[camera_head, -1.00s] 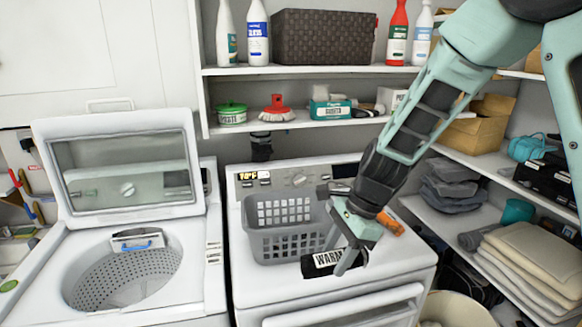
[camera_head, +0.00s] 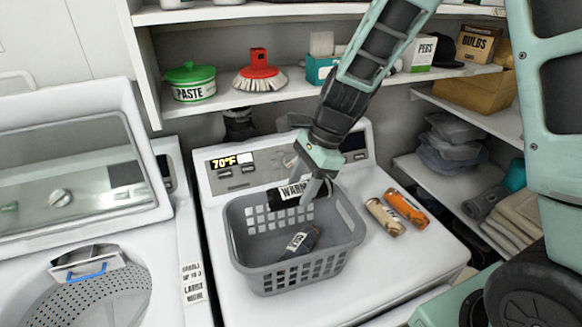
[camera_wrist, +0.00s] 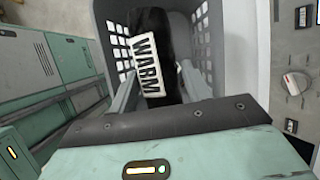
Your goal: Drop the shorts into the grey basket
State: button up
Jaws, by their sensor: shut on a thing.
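The grey basket (camera_head: 345,255) stands upright on top of the right-hand white machine. My gripper (camera_head: 313,192) is over the back part of the basket, fingers pointing down. It is shut on a black item with a white "WARM" label (camera_head: 288,196), held at about rim height. The black item also shows between my fingers in the wrist view (camera_wrist: 178,45), with the basket (camera_wrist: 212,60) around it. I cannot tell from its shape whether it is the shorts. A dark labelled item (camera_head: 300,240) lies inside the basket; its kind is unclear.
A tan cylinder (camera_head: 384,217) and an orange one (camera_head: 407,208) lie on the machine right of the basket. The control panel (camera_head: 240,170) rises behind it. A shelf with a green pot (camera_head: 190,83) and brush (camera_head: 259,75) is above. The machine's front right top is clear.

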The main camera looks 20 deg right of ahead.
jog(key=shift+w+f, duration=0.1)
jog(key=shift+w, duration=0.1)
jog(key=shift+f+b, duration=0.2)
jog(key=shift+b, duration=0.1)
notch_tip(320, 180, down, 5)
jog(key=b, duration=0.5)
jog(key=shift+f, duration=0.2)
jog(key=o, duration=1.1)
jog(key=b+v, duration=0.2)
jog(key=v, duration=1.5)
jog(key=shift+s+d+r, duration=0.1)
jog(key=shift+d+r, duration=0.05)
